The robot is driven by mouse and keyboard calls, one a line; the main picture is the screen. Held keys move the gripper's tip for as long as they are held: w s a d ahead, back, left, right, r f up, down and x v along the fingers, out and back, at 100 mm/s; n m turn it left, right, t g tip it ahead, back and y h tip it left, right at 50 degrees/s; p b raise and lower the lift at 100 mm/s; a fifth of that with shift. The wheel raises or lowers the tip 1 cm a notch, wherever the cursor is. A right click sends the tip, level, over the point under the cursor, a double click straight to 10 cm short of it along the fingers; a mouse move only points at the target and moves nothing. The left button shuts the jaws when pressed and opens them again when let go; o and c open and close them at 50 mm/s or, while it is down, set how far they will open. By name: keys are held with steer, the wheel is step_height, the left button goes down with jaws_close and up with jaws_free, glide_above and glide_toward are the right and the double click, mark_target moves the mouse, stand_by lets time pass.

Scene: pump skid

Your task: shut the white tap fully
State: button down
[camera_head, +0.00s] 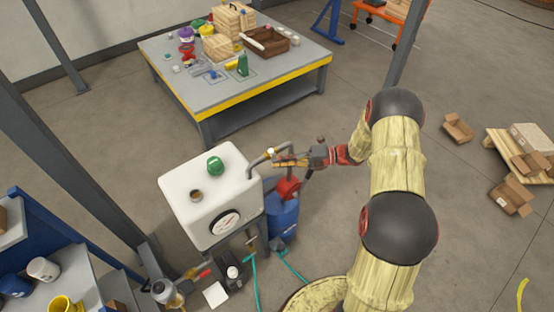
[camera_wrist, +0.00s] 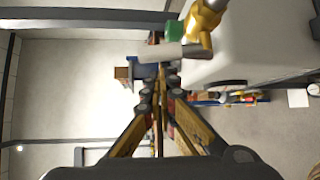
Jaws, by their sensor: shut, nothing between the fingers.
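The white tap shows in the wrist view as a pale bar-shaped handle (camera_wrist: 168,53) beside a brass valve body (camera_wrist: 199,28). The handle lies roughly crosswise in that picture, just beyond my fingertips. In the head view the brass valve (camera_head: 270,152) sits on the grey pipe by the white tank (camera_head: 190,225); its handle is too small to make out there. My gripper (camera_head: 276,162) is shut and empty close to the valve, and its fingers also show in the wrist view (camera_wrist: 160,82). I cannot tell whether they touch the handle.
A green part (camera_wrist: 174,30) is next to the brass valve. A red valve wheel (camera_head: 288,188) and a blue drum (camera_head: 283,217) stand below my gripper.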

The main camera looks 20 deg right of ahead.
steer(key=shift+w+d+r+p, duration=0.15)
steer(key=shift+d+r+p, duration=0.05)
steer(key=shift+d+p, duration=0.3)
steer(key=shift+m, duration=0.3)
steer(key=s+d+p, duration=0.1)
steer(key=s+d, duration=0.5)
steer(key=d, duration=0.1)
steer(key=shift+s, duration=0.15)
stand_by(0.5)
steer(key=shift+f, duration=0.1)
